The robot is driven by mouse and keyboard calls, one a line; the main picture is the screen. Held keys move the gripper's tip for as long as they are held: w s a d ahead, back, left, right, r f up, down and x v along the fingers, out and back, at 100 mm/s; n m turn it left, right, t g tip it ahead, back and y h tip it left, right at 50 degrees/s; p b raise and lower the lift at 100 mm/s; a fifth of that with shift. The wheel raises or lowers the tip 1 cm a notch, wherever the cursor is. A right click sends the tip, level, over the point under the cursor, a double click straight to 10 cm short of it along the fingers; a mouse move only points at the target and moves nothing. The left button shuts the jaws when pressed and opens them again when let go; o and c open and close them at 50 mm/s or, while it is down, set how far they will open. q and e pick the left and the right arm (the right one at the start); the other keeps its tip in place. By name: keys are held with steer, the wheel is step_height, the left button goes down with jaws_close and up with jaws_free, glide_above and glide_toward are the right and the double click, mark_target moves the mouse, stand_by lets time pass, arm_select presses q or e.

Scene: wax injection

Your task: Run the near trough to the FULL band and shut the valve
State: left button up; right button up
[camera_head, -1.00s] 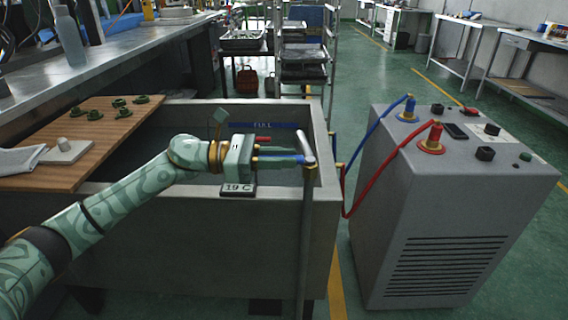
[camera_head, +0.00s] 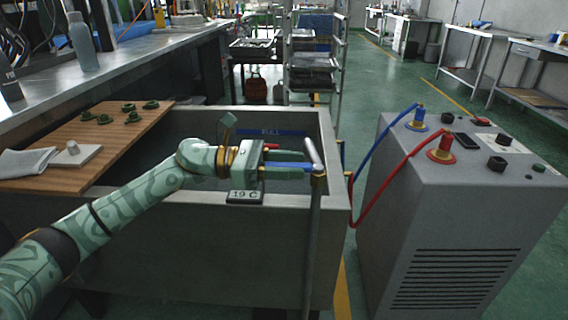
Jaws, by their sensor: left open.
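The near trough (camera_head: 200,225) is a grey stone basin with a blue FULL band (camera_head: 270,132) on its far inner wall. Grey liquid (camera_head: 285,186) shows inside, below the band; my arm hides part of it. A standpipe (camera_head: 312,245) with a pale rounded top (camera_head: 313,153) stands at the right front corner. A blue lever (camera_head: 290,167) reaches left from it. My left gripper (camera_head: 292,164) is open at the lever, with a green finger just below it; I cannot tell whether they touch. A red piece (camera_head: 271,146) shows just behind. My right gripper is out of view.
A 19 C display (camera_head: 244,197) hangs on the front rim. A wooden board (camera_head: 120,150) with green pieces and a cloth lies across the left end. A grey chiller (camera_head: 450,220) with blue and red hoses stands right.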

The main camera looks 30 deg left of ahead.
arm_select(q)
steer(key=shift+s+a, duration=0.15)
steer(key=shift+a, duration=0.05)
steer(key=p+v, duration=0.3)
steer(key=v, duration=1.2)
steer(key=shift+s+a, duration=0.2)
steer(key=shift+a, duration=0.15)
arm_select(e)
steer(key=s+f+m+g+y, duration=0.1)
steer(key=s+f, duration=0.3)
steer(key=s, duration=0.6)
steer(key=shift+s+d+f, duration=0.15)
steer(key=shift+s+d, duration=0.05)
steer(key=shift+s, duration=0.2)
